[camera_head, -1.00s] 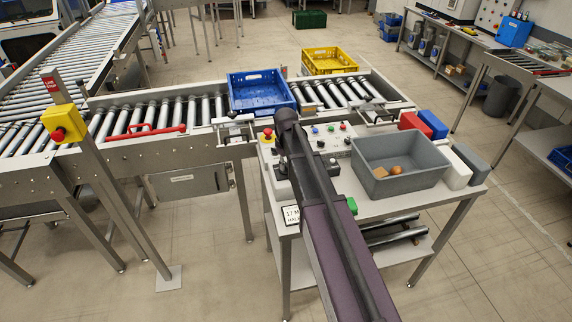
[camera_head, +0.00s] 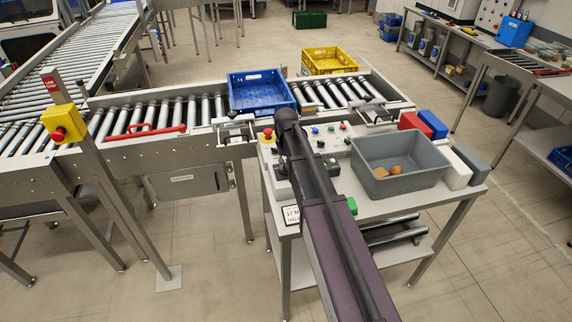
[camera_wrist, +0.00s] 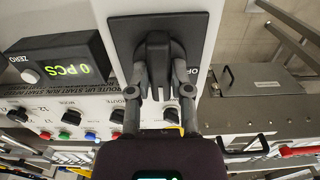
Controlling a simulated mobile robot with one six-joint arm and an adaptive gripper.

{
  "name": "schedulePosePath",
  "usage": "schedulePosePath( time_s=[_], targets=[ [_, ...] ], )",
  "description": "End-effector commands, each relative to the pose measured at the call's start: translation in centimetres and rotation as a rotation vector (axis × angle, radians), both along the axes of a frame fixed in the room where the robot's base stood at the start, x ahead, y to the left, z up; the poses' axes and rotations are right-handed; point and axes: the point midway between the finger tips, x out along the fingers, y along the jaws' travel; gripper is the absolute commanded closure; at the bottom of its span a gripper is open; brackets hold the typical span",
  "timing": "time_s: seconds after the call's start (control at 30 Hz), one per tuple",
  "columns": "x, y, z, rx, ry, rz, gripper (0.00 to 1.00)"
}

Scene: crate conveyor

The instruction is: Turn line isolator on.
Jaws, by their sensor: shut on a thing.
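The line isolator is a black rotary handle (camera_wrist: 158,48) on a black square plate (camera_wrist: 122,30), seen in the wrist view at top centre. My gripper (camera_wrist: 158,88) is shut on the handle, with one finger on each side of it. The handle lies along the picture's vertical, between the fingers. In the head view my arm hides the isolator at the control bench (camera_head: 345,190).
A counter display (camera_wrist: 62,70) reading "0 PCS" and a panel of knobs and buttons lie left of my gripper in the wrist view. In the head view, a grey tub (camera_head: 400,165) stands on the bench. A blue crate (camera_head: 260,92) sits on the roller conveyor behind.

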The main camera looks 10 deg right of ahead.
Motion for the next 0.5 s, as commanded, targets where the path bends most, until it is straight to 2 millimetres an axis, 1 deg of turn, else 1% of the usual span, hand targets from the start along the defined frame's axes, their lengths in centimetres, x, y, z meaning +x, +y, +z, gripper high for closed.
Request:
schedulePosePath(
  time_s=[0.13, 0.17, 0.2, 0.27, 0.5],
  targets=[
    [-0.12, 0.01, -0.04, 0.0, 0.002, 0.001, 1.0],
    [-0.12, 0.01, -0.04, 0.0, 0.002, 0.001, 0.67],
    [-0.12, 0.01, -0.04, 0.0, 0.002, 0.001, 0.55],
    [-0.1, 0.01, -0.03, 0.0, 0.002, 0.001, 0.39],
    [-0.05, 0.0, -0.02, 0.0, 0.001, 0.002, 0.39]
  ],
)
